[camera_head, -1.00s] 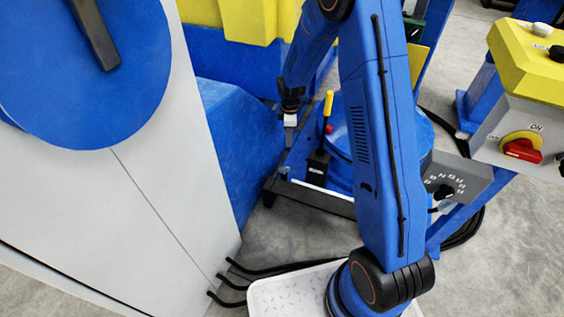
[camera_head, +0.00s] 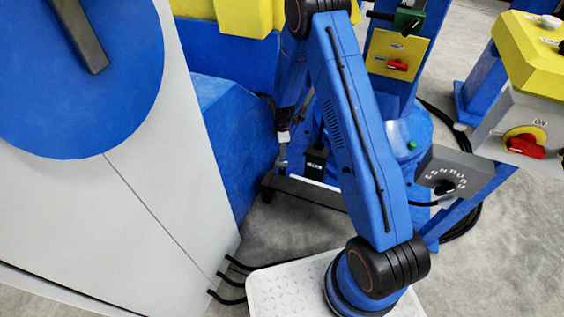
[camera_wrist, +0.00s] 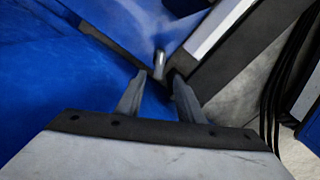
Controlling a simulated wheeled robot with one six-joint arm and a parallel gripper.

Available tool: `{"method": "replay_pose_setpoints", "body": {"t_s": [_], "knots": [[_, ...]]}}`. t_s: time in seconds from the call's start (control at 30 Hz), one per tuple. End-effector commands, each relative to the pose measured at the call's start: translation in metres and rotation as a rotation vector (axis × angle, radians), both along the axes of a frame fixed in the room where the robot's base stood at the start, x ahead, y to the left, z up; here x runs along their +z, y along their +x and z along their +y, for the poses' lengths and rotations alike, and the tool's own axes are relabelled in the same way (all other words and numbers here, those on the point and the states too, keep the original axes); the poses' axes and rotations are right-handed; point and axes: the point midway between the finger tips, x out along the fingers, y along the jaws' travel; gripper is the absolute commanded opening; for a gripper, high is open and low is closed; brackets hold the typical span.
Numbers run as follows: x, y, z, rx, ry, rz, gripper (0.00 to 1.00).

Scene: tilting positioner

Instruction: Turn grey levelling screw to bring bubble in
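In the wrist view, a small grey upright pin (camera_wrist: 159,62), which looks like the grey levelling screw, stands at the corner of a dark frame. My gripper (camera_wrist: 160,76) has its two grey fingers apart. The pin shows in line with the gap, just beyond the fingertips. I cannot tell whether its base is between them, and no grip on it shows. In the head view my gripper (camera_head: 283,158) points down beside the left end of the dark base frame (camera_head: 303,190). The screw is too small to make out there. I cannot make out the bubble in either view.
A large grey panel with a blue disc (camera_head: 95,75) fills the left, with a blue block (camera_head: 240,140) close left of my gripper. A black box (camera_head: 314,163) stands just right. A dial box (camera_head: 450,180) and switch box (camera_head: 525,130) stand at the right.

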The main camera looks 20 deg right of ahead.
Motion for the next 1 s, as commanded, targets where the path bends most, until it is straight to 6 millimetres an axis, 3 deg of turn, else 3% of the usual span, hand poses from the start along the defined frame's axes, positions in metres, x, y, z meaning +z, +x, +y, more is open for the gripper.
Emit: {"method": "replay_pose_setpoints", "body": {"t_s": [0.3,0.5,0.97,1.0], "knots": [[-0.054,0.0,0.0,0.0,0.0,0.002,0.34],[-0.078,0.0,0.0,0.0,0.0,0.001,0.34],[-0.088,0.0,0.0,0.0,0.0,-0.001,0.34],[-0.088,0.0,0.0,0.0,0.0,-0.001,0.3]]}}
